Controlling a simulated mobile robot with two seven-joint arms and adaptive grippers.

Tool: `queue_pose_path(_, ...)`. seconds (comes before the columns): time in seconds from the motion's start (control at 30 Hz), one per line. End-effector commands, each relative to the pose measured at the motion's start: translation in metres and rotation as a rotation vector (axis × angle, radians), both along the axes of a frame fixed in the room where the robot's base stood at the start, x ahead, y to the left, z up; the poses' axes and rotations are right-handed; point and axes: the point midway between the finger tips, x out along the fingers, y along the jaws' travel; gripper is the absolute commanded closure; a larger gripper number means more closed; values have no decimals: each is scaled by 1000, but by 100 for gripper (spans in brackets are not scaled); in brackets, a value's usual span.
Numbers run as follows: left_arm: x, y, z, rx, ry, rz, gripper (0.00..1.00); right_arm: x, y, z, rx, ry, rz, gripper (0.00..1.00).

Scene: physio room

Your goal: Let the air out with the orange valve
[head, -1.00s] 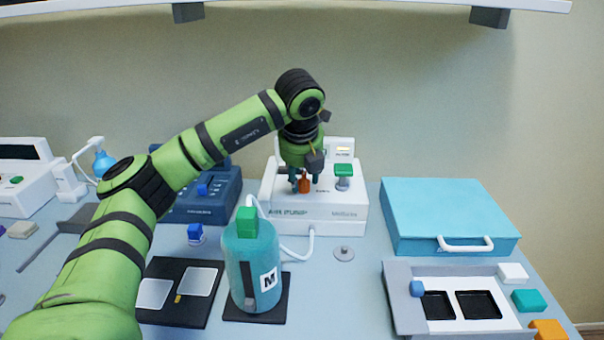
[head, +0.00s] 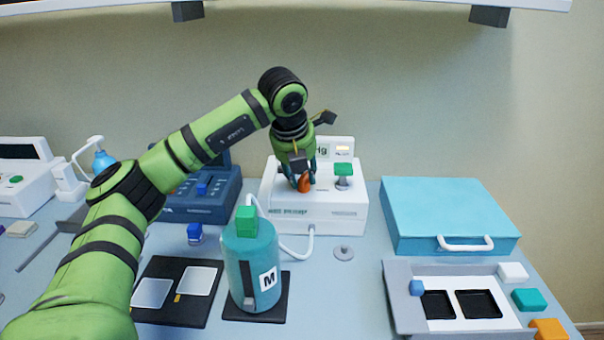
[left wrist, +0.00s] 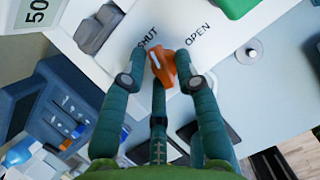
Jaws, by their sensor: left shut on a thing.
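The orange valve (head: 305,183) is on the front part of the white air pump (head: 335,213), and my left gripper (head: 302,178) is down over it. In the left wrist view the valve (left wrist: 163,68) lies between the fingertips of my left gripper (left wrist: 160,80), which is shut on it. The words SHUT and OPEN are printed on the pump beside the valve. The valve's white mark is nearer the word SHUT than the word OPEN. My right gripper is not in view.
A green knob (head: 343,169) stands close to the right of the valve. A teal bottle (head: 254,265) marked M stands in front, with a white hose behind it. A blue case (head: 449,212) is at the right. A white-and-grey tray (head: 404,313) lies in front of the case.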

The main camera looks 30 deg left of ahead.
Motion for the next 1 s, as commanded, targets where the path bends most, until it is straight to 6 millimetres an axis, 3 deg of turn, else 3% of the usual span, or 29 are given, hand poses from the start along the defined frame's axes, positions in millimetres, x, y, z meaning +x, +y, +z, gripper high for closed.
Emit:
queue_pose_path(0.37,2,4,3,-2,-1,-350,100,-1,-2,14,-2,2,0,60)
queue_pose_path(1.0,5,5,4,-2,-3,-902,100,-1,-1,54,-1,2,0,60)
